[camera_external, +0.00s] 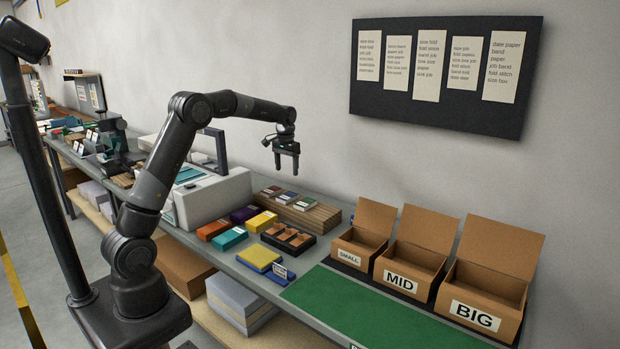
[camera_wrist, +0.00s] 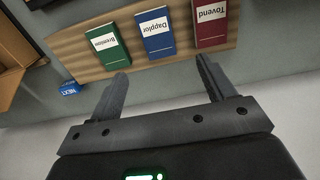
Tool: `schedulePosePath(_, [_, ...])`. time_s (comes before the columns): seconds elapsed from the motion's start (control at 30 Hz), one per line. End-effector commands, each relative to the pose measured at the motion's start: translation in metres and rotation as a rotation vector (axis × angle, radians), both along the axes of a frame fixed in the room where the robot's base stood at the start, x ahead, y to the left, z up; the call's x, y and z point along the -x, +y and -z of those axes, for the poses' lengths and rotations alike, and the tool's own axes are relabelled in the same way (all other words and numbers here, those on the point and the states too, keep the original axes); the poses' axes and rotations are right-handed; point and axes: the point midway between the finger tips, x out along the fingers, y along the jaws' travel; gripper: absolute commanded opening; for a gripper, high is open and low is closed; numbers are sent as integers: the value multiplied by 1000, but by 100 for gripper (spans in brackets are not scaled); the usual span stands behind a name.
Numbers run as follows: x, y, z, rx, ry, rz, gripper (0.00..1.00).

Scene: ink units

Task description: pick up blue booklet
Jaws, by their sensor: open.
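The blue booklet (camera_wrist: 155,32) lies flat on a slatted wooden board (camera_wrist: 71,44), between a green booklet (camera_wrist: 107,46) and a red booklet (camera_wrist: 210,23). It has a white label that seems to read "Dapplor". In the external view the blue booklet (camera_external: 288,197) is the middle one of the three. My gripper (camera_external: 287,164) is open and empty, pointing down above the board and apart from the booklets. In the wrist view my gripper's fingers (camera_wrist: 162,68) frame the space just below the blue booklet's lower edge.
Open cardboard boxes marked SMALL (camera_external: 357,253), MID (camera_external: 405,279) and BIG (camera_external: 482,310) stand to the right. Coloured blocks, a dark divided tray (camera_external: 289,239) and a pale machine (camera_external: 213,195) are near the board. The green mat (camera_external: 370,308) is clear.

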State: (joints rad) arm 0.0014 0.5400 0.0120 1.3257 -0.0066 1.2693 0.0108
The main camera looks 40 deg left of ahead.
Motion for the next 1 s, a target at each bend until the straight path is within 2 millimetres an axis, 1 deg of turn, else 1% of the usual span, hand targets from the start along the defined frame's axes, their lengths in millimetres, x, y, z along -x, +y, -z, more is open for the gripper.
schedulePosePath(0.03, [-3, 0, 4, 0, 4, 0, 75])
schedulePosePath(0.17, [-6, 0, 17, 0, 10, 0, 75])
schedulePosePath(0.4, [-4, 0, 53, 0, 10, 0, 75])
schedulePosePath(0.57, [-4, -1, 64, 0, 8, 0, 75])
schedulePosePath(0.67, [-1, -2, 75, 0, 9, 1, 75])
schedulePosePath(0.83, [4, -4, 101, 0, 9, 0, 75])
schedulePosePath(0.9, [4, -4, 108, 0, 8, 0, 75])
schedulePosePath(1.0, [3, -4, 114, 0, 7, 0, 75])
